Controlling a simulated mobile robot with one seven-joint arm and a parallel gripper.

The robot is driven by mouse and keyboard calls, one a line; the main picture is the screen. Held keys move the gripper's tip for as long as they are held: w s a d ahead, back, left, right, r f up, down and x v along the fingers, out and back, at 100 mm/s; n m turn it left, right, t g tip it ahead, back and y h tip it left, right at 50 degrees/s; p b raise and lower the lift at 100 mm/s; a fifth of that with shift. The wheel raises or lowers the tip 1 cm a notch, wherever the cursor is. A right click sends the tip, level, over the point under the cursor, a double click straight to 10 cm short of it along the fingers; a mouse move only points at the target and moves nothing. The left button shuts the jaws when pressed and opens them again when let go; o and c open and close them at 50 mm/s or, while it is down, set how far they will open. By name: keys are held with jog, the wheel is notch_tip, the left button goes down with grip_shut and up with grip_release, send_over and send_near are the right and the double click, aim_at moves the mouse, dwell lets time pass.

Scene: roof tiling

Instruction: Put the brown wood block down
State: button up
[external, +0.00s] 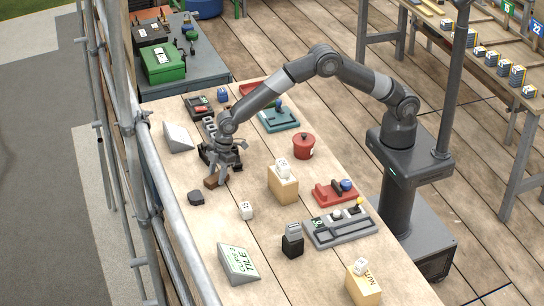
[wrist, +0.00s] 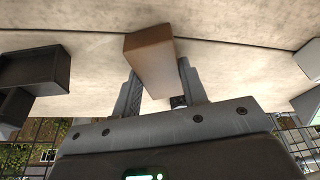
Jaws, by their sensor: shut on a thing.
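The brown wood block (wrist: 150,55) is between the two fingers of my gripper (wrist: 158,88) in the wrist view, and the fingers are shut on it. In the external view the block (external: 211,183) shows low under my gripper (external: 216,176), over the left part of the wooden table (external: 225,215). I cannot tell whether the block touches the table top.
A dark grey piece (external: 196,198) lies just in front of the block. A white die (external: 246,210), a wooden box (external: 283,184) and a red pot (external: 304,146) stand to the right. A sloped grey block (external: 178,137) is behind. Scaffold poles (external: 165,215) run along the left edge.

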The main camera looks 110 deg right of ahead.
jog(key=shift+f, duration=0.2)
jog(key=o, duration=1)
jog(key=shift+c, duration=0.2)
